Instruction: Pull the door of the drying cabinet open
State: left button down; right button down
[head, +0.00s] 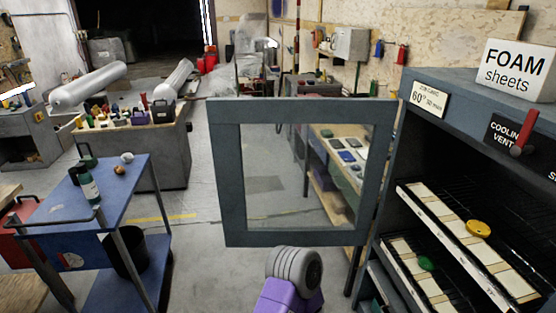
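The drying cabinet (402,84) stands at the right, its front open and its racks showing. Its grey-framed door (230,170) with a clear window stands swung out to the left of the opening, well away from it. A purple and grey link of my own arm shows at the bottom middle, just below the door's lower edge. I cannot tell whether it touches the door. No gripper fingers show in the head view.
Inside the cabinet are trays (451,232) with a yellow piece (478,229) and a green piece (428,263). A blue cart (116,186) with bottles stands at the left. A grey workbench (160,155) stands behind it. Floor between cart and door is clear.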

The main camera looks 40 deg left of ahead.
aim_at(225, 116)
jog(key=z, duration=2)
jog(key=k, duration=2.2)
jog(key=u, duration=2.65)
jog(key=i, duration=1.15)
jog(key=z, duration=0.05)
